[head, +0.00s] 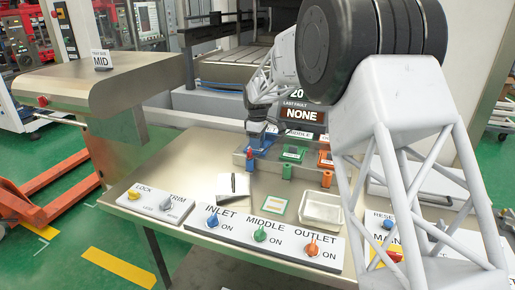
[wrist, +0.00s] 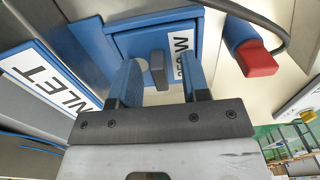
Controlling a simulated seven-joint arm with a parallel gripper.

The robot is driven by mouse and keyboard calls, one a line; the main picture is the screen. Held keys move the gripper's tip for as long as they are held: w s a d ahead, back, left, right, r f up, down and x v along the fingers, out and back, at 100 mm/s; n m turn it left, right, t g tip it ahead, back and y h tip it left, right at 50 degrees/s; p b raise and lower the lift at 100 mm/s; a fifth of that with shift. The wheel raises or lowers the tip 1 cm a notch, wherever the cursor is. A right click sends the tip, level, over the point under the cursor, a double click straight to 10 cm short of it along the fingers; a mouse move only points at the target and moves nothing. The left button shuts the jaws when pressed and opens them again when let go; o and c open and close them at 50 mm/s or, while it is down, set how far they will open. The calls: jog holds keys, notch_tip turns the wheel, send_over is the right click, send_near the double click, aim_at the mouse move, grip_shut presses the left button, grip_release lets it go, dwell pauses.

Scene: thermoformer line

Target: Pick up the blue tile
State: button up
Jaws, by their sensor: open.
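The blue tile (wrist: 135,42) lies in the wrist view, a flat blue square with a dark grey upright grip (wrist: 157,70) and a white label partly reading "W". My gripper (wrist: 164,84) is open, with one blue-faced finger on each side of the grip. I see gaps between the fingers and the grip; contact is not clear. In the head view my gripper (head: 257,132) is low over the left bay of the grey fixture and hides most of the tile there.
A blue plug with a red end (wrist: 255,58) stands close right of the tile, with a dark cable. In the head view, a green tile (head: 292,154) and an orange tile (head: 325,159) sit to the right.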

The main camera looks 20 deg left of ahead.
grip_shut()
jog(key=shift+r, duration=0.15)
jog(key=shift+r, duration=4.85)
